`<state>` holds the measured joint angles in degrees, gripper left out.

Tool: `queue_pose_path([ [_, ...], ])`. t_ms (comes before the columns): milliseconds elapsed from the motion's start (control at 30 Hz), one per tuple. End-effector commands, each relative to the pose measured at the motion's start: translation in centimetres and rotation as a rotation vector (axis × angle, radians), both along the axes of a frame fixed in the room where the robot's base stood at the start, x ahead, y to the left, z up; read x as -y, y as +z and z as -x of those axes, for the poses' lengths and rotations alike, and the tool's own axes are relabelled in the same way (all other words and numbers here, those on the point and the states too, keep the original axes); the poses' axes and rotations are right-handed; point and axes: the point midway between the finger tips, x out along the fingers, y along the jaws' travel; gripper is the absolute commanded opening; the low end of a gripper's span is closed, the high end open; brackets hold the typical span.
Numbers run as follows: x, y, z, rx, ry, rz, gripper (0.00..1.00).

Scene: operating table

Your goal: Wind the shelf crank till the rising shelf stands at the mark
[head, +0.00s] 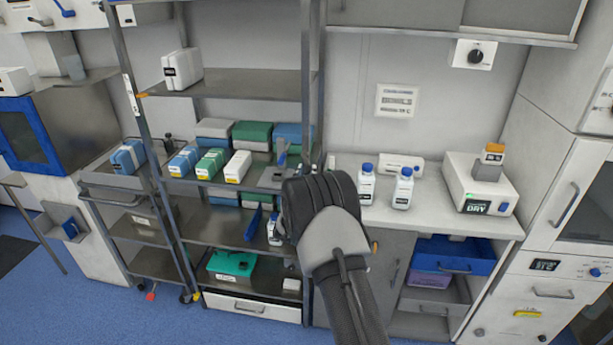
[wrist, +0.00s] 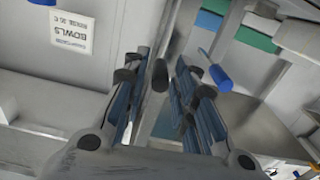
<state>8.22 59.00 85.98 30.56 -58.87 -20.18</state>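In the wrist view my gripper (wrist: 156,92) has its fingers spread. A dark cylindrical knob (wrist: 159,75), perhaps the crank's grip, shows between the fingertips, with gaps on both sides. In the head view my gripper (head: 318,205) is seen from behind, in front of the rack's right post, and hides its fingertips and that knob. I cannot tell which is the mark.
A lower shelf holds blue, green and white boxes (head: 212,163). A blue-handled thing (head: 281,150) stands close by my gripper; a blue handle (wrist: 220,78) shows right of my fingers. The counter (head: 440,218) at right holds white bottles (head: 403,188) and a dryer box (head: 478,185).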

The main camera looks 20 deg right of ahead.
Motion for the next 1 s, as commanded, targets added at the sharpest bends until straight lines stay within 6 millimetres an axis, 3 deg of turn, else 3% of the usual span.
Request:
queue_pose_path([
  [333, -0.01, 0.03, 0.01, 0.001, 0.000, 0.001, 0.00],
  [767, 0.09, 0.13, 0.05, -0.011, 0.000, 0.019, 0.00],
  [1000, 0.53, 0.41, 0.28, -0.075, -0.002, 0.116, 0.00],
])
